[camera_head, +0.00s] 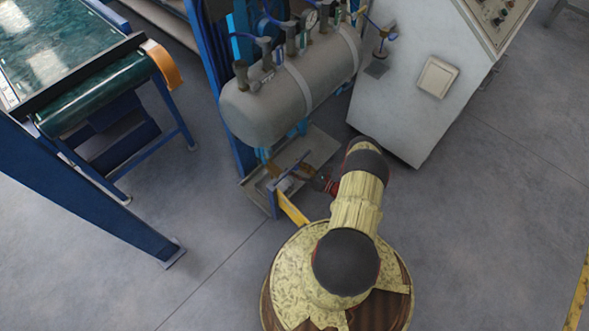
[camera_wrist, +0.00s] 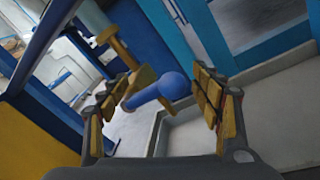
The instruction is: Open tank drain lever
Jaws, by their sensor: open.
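The grey tank (camera_head: 290,90) lies horizontally on a blue frame in the head view. A blue lever handle with a rounded end (camera_wrist: 172,87) shows in the wrist view. It lies between the spread fingers of my gripper (camera_wrist: 161,78), with visible gaps to the fingers' pads. A wooden-looking bracket or fitting (camera_wrist: 125,52) is behind the handle. In the head view my gripper (camera_head: 296,180) is small, low under the tank by the frame's base.
A white control cabinet (camera_head: 420,70) stands to the right of the tank. A green conveyor (camera_head: 85,75) with blue legs is at the left. A yellow bar (camera_head: 292,209) runs beside my base. Blue frame posts (camera_wrist: 175,30) rise behind the handle. Open floor lies at the right.

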